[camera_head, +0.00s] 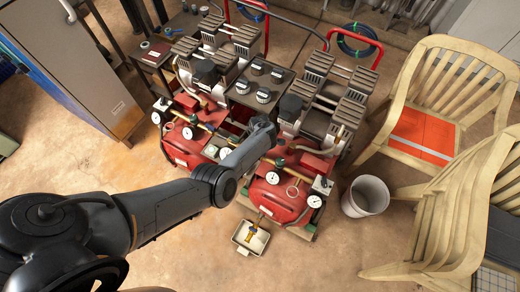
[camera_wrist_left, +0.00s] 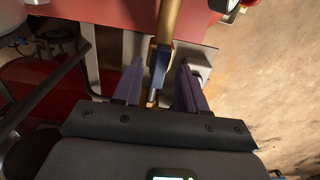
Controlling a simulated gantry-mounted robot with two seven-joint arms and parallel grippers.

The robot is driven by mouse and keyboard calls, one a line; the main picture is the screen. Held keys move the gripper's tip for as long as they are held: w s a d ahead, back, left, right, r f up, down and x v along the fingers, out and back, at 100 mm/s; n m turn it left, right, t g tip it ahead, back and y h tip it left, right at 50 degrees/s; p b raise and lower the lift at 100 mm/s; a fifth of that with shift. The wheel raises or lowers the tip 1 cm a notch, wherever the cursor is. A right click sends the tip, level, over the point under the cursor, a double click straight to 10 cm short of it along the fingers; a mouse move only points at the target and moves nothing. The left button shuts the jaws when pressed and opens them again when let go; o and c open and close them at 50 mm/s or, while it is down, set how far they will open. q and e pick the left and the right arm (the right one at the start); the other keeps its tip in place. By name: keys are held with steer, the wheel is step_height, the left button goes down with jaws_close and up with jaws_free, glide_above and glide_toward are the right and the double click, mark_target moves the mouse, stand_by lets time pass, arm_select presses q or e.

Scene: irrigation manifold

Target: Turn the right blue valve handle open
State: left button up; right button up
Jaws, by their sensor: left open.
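In the left wrist view a blue valve handle (camera_wrist_left: 160,62) sits at the lower end of a brass pipe (camera_wrist_left: 168,20). My left gripper (camera_wrist_left: 158,72) is open, with one purple finger on each side of the handle. Gaps show between the fingers and the handle, though I cannot tell the depth. In the head view my left arm reaches over to the right red compressor tank (camera_head: 279,197); the fingertips and the blue handle cannot be made out there. My right gripper is not in view.
A second red compressor tank (camera_head: 188,148) stands to the left. A small tray (camera_head: 237,239) lies on the floor in front, and a white bucket (camera_head: 366,196) stands to the right. Wooden chairs (camera_head: 440,95) fill the right side. Floor at lower middle is clear.

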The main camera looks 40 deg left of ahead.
arm_select(q)
step_height(320, 180, up, 10)
steer(key=p, duration=0.5)
steer(key=shift+s, duration=0.1)
